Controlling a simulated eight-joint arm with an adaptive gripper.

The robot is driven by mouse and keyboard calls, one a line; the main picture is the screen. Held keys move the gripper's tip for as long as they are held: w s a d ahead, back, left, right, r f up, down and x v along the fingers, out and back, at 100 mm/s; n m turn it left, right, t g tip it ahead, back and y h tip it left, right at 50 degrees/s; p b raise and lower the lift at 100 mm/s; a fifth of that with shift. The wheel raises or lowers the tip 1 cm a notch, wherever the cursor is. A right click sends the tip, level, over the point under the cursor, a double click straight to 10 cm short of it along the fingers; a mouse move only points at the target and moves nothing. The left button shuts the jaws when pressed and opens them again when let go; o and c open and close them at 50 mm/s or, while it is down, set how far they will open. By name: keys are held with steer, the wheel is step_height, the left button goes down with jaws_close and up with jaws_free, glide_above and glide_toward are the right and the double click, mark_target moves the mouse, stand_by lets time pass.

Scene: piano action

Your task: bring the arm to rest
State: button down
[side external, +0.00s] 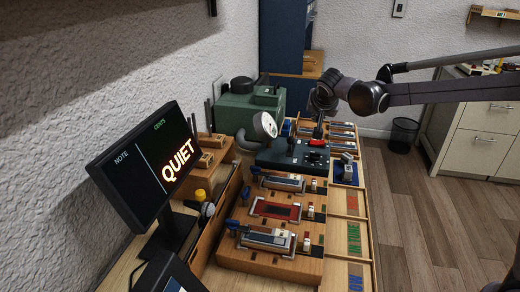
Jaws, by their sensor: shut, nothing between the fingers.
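My arm reaches in from the right edge in the side external view. My gripper (318,130) hangs fingers down above the far part of the bench, over the dark control panel (285,156). It is small and dark here; it appears shut and holds nothing. Whether its fingertips touch anything below is too small to tell.
A monitor (140,165) reading "QUIET" stands at the left. A green machine (245,112) and a round dial (265,125) stand behind the panel. Wooden key fixtures (275,210) fill the near bench. A labelled wooden strip (355,235) runs along the right edge, beyond which is open floor.

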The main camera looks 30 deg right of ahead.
steer(key=s+a+f+n+y, duration=0.1)
steer(key=s+a+n+y, duration=0.1)
steer(key=s, duration=0.7)
steer(key=s+a+f+n+y, duration=0.1)
steer(key=s+a+f+n, duration=0.1)
steer(key=s, duration=0.8)
steer(key=s+a+f+n+y, duration=0.2)
steer(key=s+n, duration=0.3)
steer(key=s, duration=0.4)
steer(key=shift+s+a+f+n+y, duration=0.15)
steer(key=shift+s+a+n+y, duration=0.15)
steer(key=shift+a, duration=0.55)
